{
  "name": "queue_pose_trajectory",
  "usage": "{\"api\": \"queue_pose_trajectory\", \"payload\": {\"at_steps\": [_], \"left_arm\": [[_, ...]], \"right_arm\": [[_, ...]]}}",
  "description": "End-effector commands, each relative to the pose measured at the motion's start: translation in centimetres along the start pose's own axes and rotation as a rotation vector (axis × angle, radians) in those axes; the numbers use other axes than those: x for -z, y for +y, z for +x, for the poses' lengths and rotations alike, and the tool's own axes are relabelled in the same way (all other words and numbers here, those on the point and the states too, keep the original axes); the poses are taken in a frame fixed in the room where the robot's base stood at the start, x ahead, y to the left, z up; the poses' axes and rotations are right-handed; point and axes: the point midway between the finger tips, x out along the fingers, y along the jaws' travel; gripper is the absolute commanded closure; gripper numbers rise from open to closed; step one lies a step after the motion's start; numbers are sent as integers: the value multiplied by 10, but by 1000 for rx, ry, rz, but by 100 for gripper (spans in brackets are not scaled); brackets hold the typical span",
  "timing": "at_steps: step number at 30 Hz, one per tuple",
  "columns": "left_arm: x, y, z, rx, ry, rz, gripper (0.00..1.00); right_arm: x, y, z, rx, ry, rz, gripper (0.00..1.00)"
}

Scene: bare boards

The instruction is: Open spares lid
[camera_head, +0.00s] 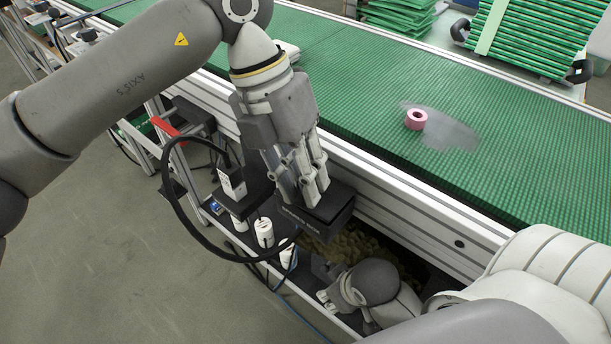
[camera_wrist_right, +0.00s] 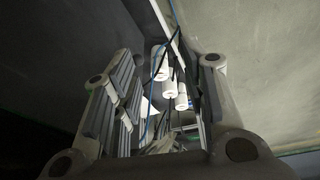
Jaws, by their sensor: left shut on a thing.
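A black lid-like piece (camera_head: 330,222) with small pale lettering on its front edge sits beside the conveyor's near side in the head view. My left gripper (camera_head: 313,196) points down and is shut on this piece, with its fingertips at the top. Mottled yellow-green material (camera_head: 365,245) shows below and to the right of it; the box around that material is mostly hidden. My right gripper (camera_head: 328,272) is low beside the black shelf, mostly hidden by my wrist. In the right wrist view its fingers (camera_wrist_right: 165,95) are spread apart with nothing held between them.
White cylinders (camera_head: 264,232) and cables stand on a narrow shelf close to both grippers; cylinders also show in the wrist view (camera_wrist_right: 169,82). A thick black cable loops beside my left gripper. Floor at left is clear.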

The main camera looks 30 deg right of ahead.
Motion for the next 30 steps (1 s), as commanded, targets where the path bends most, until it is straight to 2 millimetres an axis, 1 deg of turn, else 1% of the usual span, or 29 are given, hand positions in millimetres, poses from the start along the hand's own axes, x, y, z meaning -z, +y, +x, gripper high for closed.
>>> {"api": "queue_pose_trajectory", "payload": {"at_steps": [1,6,12,16,21,30], "left_arm": [[-1,2,-4,37,6,-7,100],[-2,5,-11,167,31,-11,100],[-3,10,-17,302,57,-16,100],[-4,14,-20,370,71,-17,100],[-4,16,-22,430,82,-19,100],[-4,18,-22,463,89,-19,100]], "right_arm": [[0,0,4,1,-5,0,60],[-4,-2,28,3,-21,-2,60],[-10,-3,56,6,-35,-4,60],[-14,-4,71,7,-42,-5,60],[-18,-5,83,8,-48,-7,60],[-21,-5,90,9,-50,-7,60]]}}
